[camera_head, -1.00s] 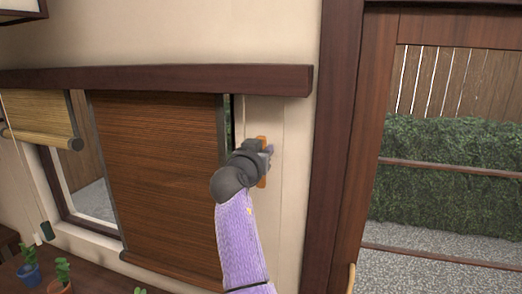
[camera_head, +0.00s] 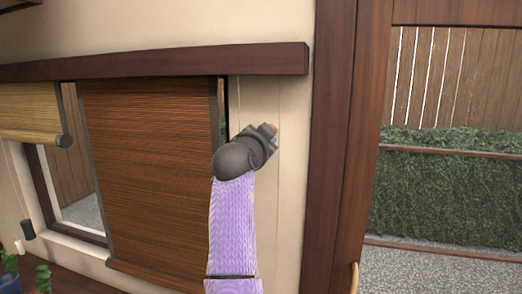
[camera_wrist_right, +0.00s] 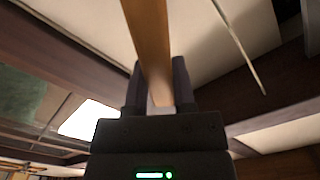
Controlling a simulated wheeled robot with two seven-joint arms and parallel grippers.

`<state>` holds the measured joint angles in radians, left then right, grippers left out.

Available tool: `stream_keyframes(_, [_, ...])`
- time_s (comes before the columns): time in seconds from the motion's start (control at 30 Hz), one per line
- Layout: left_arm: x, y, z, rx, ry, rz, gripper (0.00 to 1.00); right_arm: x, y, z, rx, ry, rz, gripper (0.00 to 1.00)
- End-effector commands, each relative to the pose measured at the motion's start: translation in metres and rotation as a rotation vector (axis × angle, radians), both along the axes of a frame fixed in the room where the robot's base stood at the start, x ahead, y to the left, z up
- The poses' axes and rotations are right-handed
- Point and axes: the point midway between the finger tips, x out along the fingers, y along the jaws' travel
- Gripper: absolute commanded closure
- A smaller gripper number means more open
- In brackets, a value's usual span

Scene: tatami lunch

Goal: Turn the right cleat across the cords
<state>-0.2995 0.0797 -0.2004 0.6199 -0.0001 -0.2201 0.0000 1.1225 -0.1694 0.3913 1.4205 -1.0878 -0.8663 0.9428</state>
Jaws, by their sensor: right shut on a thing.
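The right cleat is a narrow orange-brown wooden bar on the cream wall, right of the large brown blind. In the head view only a small end of the cleat (camera_head: 271,127) shows past my right gripper (camera_head: 264,139), which hides the rest. In the right wrist view the cleat (camera_wrist_right: 149,45) runs up between the two dark fingers of my right gripper (camera_wrist_right: 158,80), which is shut on it. A thin pale cord (camera_wrist_right: 238,45) hangs beside the cleat there, apart from the fingers. My left gripper is not in view.
The brown blind (camera_head: 150,180) hangs left of my right arm under a dark wooden beam (camera_head: 150,66). A dark door post (camera_head: 329,160) stands to the right. A yellow blind (camera_head: 28,112) and potted plants (camera_head: 43,278) are at the left.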

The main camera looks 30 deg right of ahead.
Motion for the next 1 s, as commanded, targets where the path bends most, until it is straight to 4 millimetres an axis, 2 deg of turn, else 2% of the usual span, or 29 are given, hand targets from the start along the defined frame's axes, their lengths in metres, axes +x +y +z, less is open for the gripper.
stream_keyframes(0.1, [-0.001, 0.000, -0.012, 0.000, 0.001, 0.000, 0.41, -0.002, -0.002, -0.005, 0.072, -0.086, 0.001, 1.00])
stream_keyframes(0.4, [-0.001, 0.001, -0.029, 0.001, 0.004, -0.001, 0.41, -0.006, -0.005, -0.011, 0.257, -0.300, 0.000, 1.00])
stream_keyframes(1.0, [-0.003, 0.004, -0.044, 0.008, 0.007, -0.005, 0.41, -0.009, -0.008, -0.023, 0.548, -0.641, 0.000, 1.00])
